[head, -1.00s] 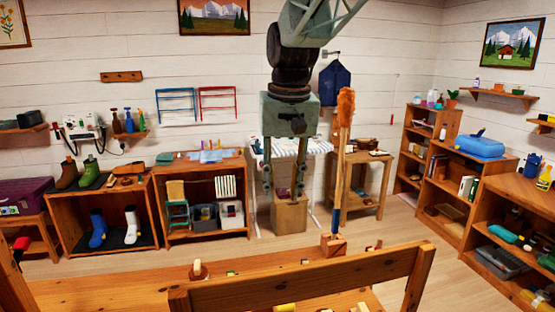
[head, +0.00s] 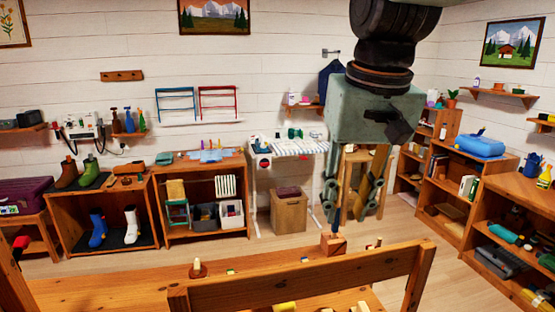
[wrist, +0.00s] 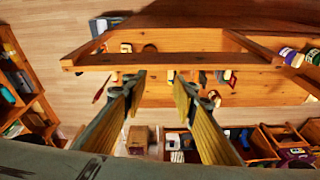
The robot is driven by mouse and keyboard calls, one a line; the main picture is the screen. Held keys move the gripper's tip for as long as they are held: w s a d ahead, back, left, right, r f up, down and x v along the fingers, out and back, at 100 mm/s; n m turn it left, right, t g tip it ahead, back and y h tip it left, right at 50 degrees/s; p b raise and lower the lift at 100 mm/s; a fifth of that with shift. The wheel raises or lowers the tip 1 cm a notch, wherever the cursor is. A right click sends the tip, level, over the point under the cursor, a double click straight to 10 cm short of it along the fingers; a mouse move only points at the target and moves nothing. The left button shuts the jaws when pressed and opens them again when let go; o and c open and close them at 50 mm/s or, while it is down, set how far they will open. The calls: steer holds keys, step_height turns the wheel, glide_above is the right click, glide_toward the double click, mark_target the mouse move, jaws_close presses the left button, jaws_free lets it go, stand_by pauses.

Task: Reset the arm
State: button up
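My gripper (head: 348,212) hangs fingers down in the head view, right of centre, in front of the small table by the back wall. Its two fingers are apart and I see nothing held between them. In the wrist view my gripper (wrist: 161,78) also shows open, with yellow inner pads and bare space between the fingers. A wooden block (head: 333,246) stands beyond the wooden rail, just below the fingertips in the picture. The orange-topped duster seen earlier above this block is now mostly or wholly hidden behind my gripper.
A wooden rail (head: 300,273) and bench top (head: 110,293) with small items lie in front. Shelving (head: 455,226) with containers lines the right wall. An ironing board (head: 262,150) and cardboard box (head: 289,212) stand at the back. Open floor lies between.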

steer(key=s+d+f, duration=0.2)
steer(key=s, duration=0.5)
steer(key=s+d+f, duration=0.1)
steer(key=s+d, duration=0.2)
steer(key=s, duration=0.5)
steer(key=s+d+f+t, duration=0.1)
steer(key=s+d+f, duration=0.1)
steer(key=s, duration=0.5)
steer(key=shift+s+d+f+m+b, duration=0.35)
steer(key=shift+s+d+m, duration=0.05)
steer(key=shift+d, duration=0.2)
steer(key=shift+d, duration=0.15)
